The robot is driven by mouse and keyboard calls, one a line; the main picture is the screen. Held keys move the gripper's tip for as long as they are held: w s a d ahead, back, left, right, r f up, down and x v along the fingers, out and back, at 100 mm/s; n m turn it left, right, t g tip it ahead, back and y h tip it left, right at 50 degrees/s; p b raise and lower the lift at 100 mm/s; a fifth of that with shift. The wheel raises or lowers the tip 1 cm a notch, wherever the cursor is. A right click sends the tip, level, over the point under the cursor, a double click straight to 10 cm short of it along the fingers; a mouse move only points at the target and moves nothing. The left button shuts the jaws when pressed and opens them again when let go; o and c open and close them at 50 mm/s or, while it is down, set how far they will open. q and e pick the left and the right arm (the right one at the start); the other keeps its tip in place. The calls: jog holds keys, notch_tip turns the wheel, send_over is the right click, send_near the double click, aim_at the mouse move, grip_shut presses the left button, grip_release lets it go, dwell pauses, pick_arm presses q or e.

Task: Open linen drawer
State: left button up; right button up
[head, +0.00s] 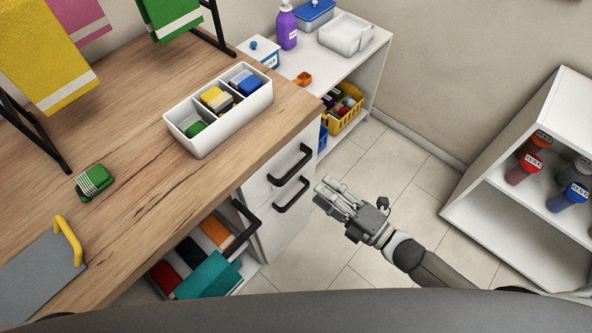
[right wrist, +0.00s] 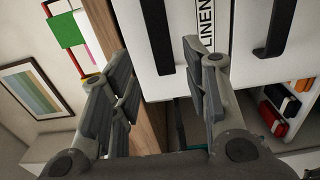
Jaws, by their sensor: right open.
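A white drawer unit (head: 254,196) under the oak worktop has two shut drawers, with an upper black handle (head: 290,165) and a lower black handle (head: 292,195). In the right wrist view a LINEN label (right wrist: 207,25) lies between two black bar handles (right wrist: 158,35) (right wrist: 275,28); I cannot tell for sure which handle belongs to it. My right gripper (head: 331,194) is open and empty, in front of the unit and to the right of the handles, apart from them. Its spread fingers also show in the right wrist view (right wrist: 153,62). My left gripper is out of view.
A white divided box (head: 202,150) stands near the worktop edge. A bottle shelf (head: 494,210) stands right. The tiled floor (head: 400,165) between is clear.

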aim_at(297, 170)
jog(key=p+x, duration=0.1)
jog(key=x, duration=0.9)
jog(key=shift+w+f, duration=0.1)
jog(key=shift+c, duration=0.3)
grip_shut()
